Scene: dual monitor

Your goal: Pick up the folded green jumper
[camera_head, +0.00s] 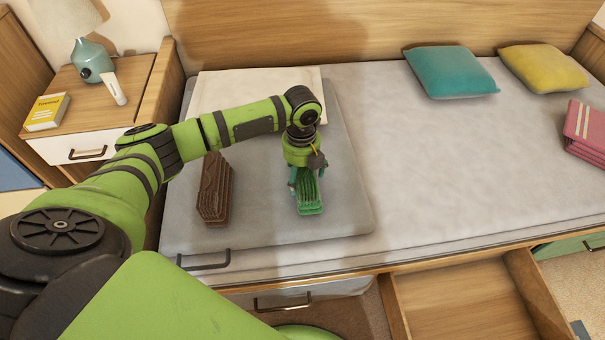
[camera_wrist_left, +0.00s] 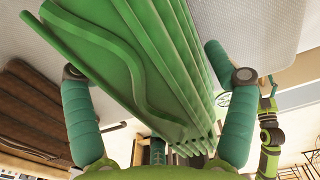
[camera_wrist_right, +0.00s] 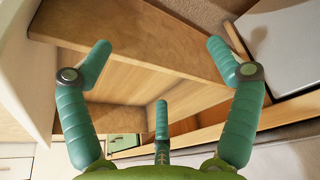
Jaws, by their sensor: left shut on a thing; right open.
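The folded green jumper (camera_head: 309,193) is on the grey mat on the bed in the head view. My left gripper (camera_head: 306,180) is over it from above, its fingers on either side, shut on it. In the left wrist view the green jumper (camera_wrist_left: 140,60) fills the space between the fingers, its folds showing as parallel ridges. I cannot tell whether its underside touches the mat. My right gripper (camera_wrist_right: 155,75) is open and empty in its wrist view, facing an open wooden drawer. It does not show in the head view.
A folded brown garment (camera_head: 215,188) lies left of the green jumper. A pink folded garment (camera_head: 585,128) lies at the far right. Teal (camera_head: 450,72) and yellow (camera_head: 543,68) cushions sit at the back. An open drawer (camera_head: 475,300) juts out in front. The middle of the bed is clear.

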